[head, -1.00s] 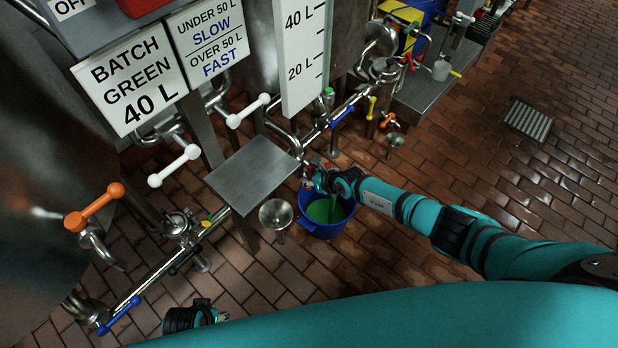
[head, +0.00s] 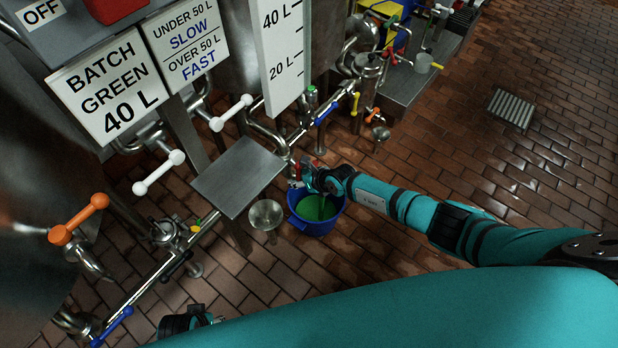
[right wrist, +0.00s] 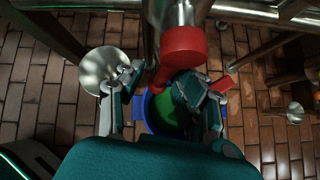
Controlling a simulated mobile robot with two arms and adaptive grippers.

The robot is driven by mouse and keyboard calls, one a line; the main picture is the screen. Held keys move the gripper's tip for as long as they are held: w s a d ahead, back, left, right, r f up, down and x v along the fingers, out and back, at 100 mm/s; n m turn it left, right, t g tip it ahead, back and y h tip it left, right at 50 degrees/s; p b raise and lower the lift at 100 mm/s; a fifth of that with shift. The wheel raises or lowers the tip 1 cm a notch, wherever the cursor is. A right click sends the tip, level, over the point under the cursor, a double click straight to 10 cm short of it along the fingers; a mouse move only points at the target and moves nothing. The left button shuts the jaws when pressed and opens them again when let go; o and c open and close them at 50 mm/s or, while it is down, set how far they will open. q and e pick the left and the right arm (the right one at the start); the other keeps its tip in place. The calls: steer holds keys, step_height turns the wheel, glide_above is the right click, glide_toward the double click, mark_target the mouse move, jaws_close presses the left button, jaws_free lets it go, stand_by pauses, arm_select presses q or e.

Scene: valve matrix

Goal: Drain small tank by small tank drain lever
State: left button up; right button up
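A red lever handle (right wrist: 181,43) sits on a metal pipe in the right wrist view, its narrower end reaching down between my fingers. In the head view the red part (head: 317,163) is small beside my right gripper (head: 308,177). My right gripper (right wrist: 162,92) has its two fingers well apart, one on each side of the red handle, with no clear grip on it. Below is a blue bucket (head: 313,228) holding green liquid (head: 316,208); a thin pale streak shows above the liquid. My left gripper (head: 188,322) is low in the head view, its fingers mostly hidden.
A steel plate (head: 238,178) and a metal funnel (head: 266,214) stand left of the bucket. A pipe with blue (head: 327,110), yellow and orange handles runs behind. A gauge (head: 283,50) reads 40 L and 20 L. The brick floor (head: 450,150) is open at right.

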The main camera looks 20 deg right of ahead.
steer(key=v, duration=0.7)
steer(key=shift+d, duration=0.2)
